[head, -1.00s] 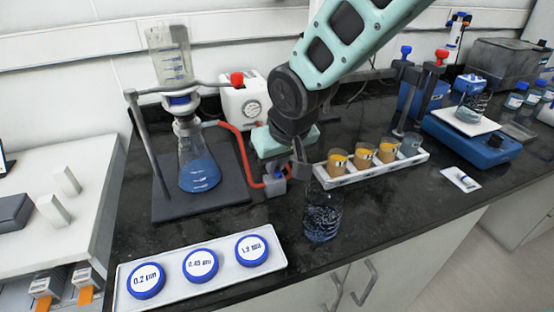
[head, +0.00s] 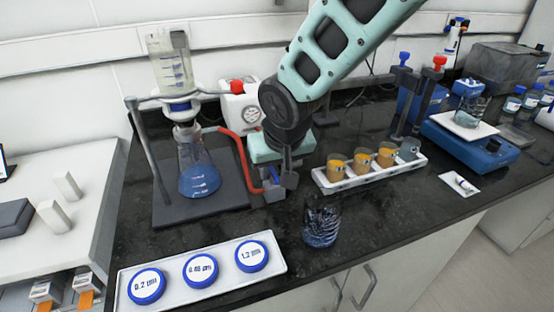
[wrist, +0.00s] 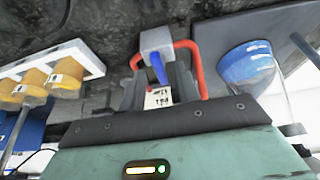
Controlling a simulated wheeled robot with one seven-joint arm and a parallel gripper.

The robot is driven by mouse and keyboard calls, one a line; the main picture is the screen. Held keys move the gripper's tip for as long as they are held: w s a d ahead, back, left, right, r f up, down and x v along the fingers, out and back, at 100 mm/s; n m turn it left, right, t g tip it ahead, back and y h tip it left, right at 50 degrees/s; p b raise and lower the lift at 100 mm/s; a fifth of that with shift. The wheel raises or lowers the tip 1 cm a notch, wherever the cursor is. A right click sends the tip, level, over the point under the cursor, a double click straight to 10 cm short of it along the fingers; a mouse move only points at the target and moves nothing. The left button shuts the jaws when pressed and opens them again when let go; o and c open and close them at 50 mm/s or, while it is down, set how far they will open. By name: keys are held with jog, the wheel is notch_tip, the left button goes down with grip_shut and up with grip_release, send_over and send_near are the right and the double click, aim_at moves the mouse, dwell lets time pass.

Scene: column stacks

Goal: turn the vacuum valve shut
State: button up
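The vacuum valve is a small grey block (head: 274,192) on the red hose (head: 243,160), right of the flask's stand. Its blue handle (wrist: 158,68) shows in the wrist view, below the grey valve body (wrist: 152,40) in the picture. My gripper (head: 284,176) is down at the valve. In the wrist view its two dark fingers (wrist: 158,84) stand apart, with the blue handle between their tips. I cannot tell whether either finger touches the handle. In the head view the fingers partly hide the valve.
A flask of blue liquid (head: 199,180) under a filter funnel (head: 172,72) stands left of the valve. A white pump with a gauge (head: 247,112) is behind. A rack of amber cups (head: 375,175) is close on the right. A glass beaker (head: 321,227) stands in front.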

jog(key=v, duration=1.7)
jog(key=shift+s, duration=0.15)
jog(key=shift+r, duration=0.1)
jog(key=s+d+f+n+g, duration=0.2)
jog(key=s+d+f, duration=0.2)
jog(key=s+f, duration=0.2)
jog(key=s+d+f+n+g, duration=0.2)
jog(key=s+d+f, duration=0.3)
jog(key=s, duration=0.6)
notch_tip(320, 180, down, 2)
jog(key=shift+d+f+n+h, duration=0.1)
jog(key=shift+d+n+h, duration=0.2)
jog(key=shift+d, duration=0.05)
jog(key=shift+a, duration=0.15)
